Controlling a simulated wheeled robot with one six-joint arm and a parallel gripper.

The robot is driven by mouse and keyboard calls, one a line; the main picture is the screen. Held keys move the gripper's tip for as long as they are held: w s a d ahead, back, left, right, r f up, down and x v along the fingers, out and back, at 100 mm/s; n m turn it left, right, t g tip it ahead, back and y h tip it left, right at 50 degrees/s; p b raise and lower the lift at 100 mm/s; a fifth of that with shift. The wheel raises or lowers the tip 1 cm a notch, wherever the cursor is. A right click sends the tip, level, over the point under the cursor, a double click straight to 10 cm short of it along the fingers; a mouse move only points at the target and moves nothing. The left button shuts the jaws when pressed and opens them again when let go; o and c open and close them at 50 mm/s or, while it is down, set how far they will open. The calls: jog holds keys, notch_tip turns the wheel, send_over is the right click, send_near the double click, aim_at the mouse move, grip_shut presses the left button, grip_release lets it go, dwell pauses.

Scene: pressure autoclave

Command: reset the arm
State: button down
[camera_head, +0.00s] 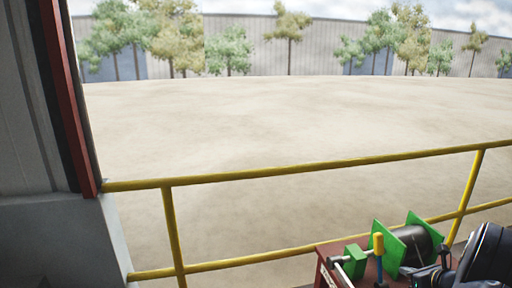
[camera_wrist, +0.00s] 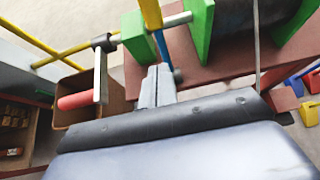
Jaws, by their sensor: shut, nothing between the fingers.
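My gripper (camera_wrist: 157,82) shows in the wrist view with its two grey fingers together and nothing between them. It points toward the near edge of a red-brown table (camera_wrist: 240,72). Green plates (camera_wrist: 198,30) on the table hold a dark cylinder (camera_wrist: 275,12) with a silver shaft. Left of the fingers is a crank (camera_wrist: 101,75) with a red grip (camera_wrist: 76,101). A yellow and blue lever (camera_wrist: 152,14) stands just beyond the fingertips; whether they touch it I cannot tell. In the head view my gripper cannot be made out; black parts of my arm are at the lower right.
A yellow railing (camera_head: 300,174) crosses the head view behind the table (camera_head: 330,270). A grey wall with a red post (camera_head: 70,110) stands at the left. Open pale ground (camera_head: 290,120) lies beyond. A brown open box (camera_wrist: 72,88) and yellow and blue pieces (camera_wrist: 309,113) show in the wrist view.

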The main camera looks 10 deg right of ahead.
jog(key=s+f+t+b, duration=0.1)
jog(key=s+b, duration=0.4)
jog(key=s, duration=0.5)
jog(key=shift+s+d+t, duration=0.4)
jog(key=shift+d, duration=0.05)
